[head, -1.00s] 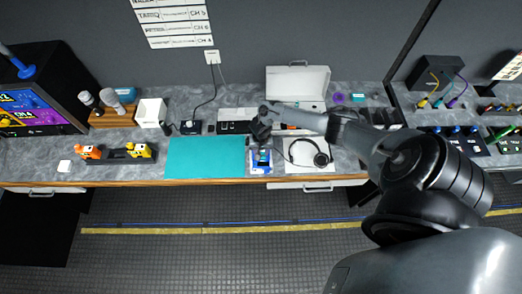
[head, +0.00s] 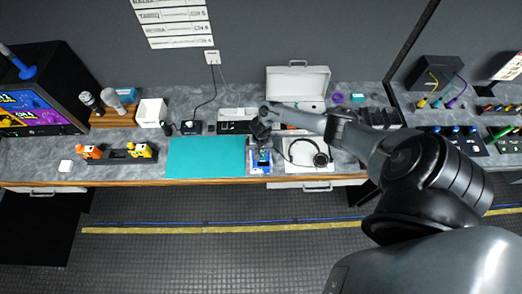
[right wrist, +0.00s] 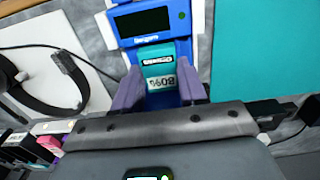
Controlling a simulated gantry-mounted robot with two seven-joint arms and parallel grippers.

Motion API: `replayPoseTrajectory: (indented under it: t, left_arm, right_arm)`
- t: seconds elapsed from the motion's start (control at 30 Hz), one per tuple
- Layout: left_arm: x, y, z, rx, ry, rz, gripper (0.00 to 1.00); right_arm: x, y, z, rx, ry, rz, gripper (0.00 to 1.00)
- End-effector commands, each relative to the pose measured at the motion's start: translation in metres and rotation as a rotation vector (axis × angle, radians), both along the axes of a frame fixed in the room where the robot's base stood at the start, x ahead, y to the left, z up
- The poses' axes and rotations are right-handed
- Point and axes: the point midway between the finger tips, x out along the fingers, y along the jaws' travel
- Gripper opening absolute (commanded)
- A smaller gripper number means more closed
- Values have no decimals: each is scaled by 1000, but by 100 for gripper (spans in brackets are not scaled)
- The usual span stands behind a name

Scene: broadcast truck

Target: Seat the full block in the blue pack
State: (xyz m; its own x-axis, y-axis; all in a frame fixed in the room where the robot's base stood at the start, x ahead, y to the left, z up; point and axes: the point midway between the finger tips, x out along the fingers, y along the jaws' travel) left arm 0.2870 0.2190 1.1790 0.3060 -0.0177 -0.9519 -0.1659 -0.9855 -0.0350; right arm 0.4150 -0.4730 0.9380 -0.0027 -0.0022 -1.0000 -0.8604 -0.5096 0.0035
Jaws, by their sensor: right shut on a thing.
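The blue pack (head: 261,169) lies at the front of the worktop, right of the teal mat. In the right wrist view the pack (right wrist: 172,37) shows a dark display in a blue body with white edges. A teal block (right wrist: 158,66) with an upside-down label that seems to read 80% lies against the pack, in line with it. My right gripper (right wrist: 158,80) is shut on this block, one purple finger on each side. In the head view the right gripper (head: 262,146) is over the pack and hides the block. How deep the block sits cannot be told. My left gripper is out of view.
The teal mat (head: 206,158) lies just left of the pack. Headphones (head: 305,154) on a white sheet lie just right. A white open case (head: 298,86) stands behind. A black holder with orange and yellow blocks (head: 118,155) is at left. The mat is clear.

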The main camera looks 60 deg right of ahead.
Motion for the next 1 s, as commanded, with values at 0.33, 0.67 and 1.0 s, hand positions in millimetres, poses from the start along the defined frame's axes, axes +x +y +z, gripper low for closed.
replayPoseTrajectory:
  t: [0.33,0.67,1.0]
  left_arm:
    - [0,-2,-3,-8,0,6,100]
    - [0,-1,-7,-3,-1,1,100]
    - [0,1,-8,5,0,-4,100]
  right_arm:
    - [0,0,-5,1,1,1,20]
    - [0,0,-13,1,1,-1,20]
    - [0,0,-15,0,0,0,72]
